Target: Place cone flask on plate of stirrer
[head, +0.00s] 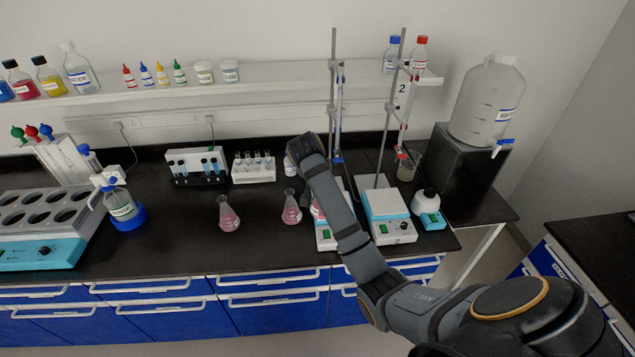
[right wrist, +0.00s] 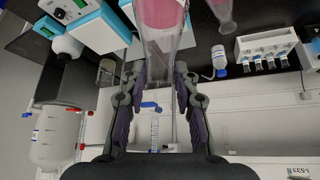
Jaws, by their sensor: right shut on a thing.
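My right gripper (right wrist: 163,75) is shut on the neck of a clear cone flask with pink liquid (right wrist: 160,14). The flask also shows in the head view (head: 316,209), partly behind my arm, at the left stirrer (head: 328,239). I cannot tell whether it touches the stirrer's plate. My right fingers are hidden behind my arm in the head view. A second stirrer (head: 391,230) with a white plate stands to the right. Two other pink cone flasks stand on the bench, one in the middle (head: 229,216) and one closer to my arm (head: 291,209). My left gripper is out of view.
Two tall stands with burettes (head: 336,110) rise behind the stirrers. A test tube rack (head: 254,168) stands behind the loose flasks. The bench front left of the flasks is clear.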

